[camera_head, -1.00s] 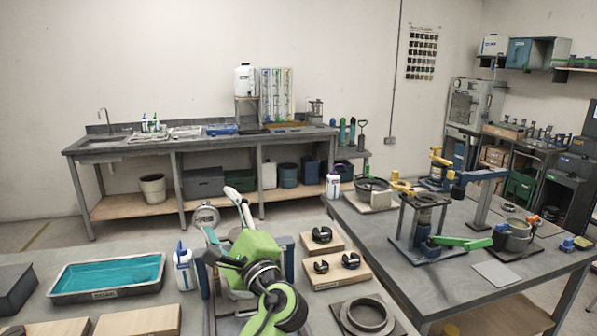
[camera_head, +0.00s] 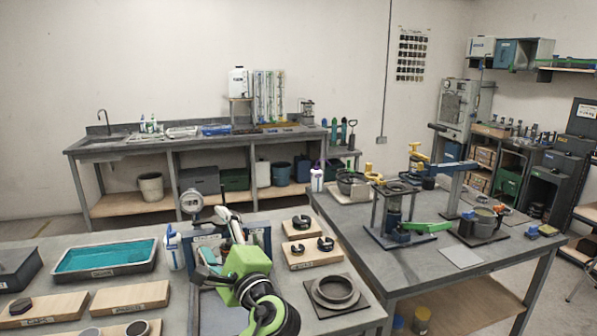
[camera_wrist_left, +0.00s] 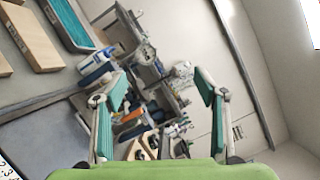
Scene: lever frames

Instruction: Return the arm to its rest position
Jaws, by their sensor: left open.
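My left arm, green and black, comes in at the bottom centre of the head view. Its gripper (camera_head: 219,242) is over the near table, in front of a blue-grey stand with a round dial gauge (camera_head: 192,204). In the left wrist view the two teal-padded fingers of the gripper (camera_wrist_left: 160,92) are wide apart with nothing held between them. The wrist view is tilted and looks past the fingers toward the bench and wall. My right gripper is not in view.
The near table holds a teal-filled tray (camera_head: 105,257), a spray bottle (camera_head: 174,249), wooden boards and a grey ring (camera_head: 335,291). The right table carries a press-like frame with a green lever (camera_head: 427,227). A gap separates the back bench (camera_head: 200,144).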

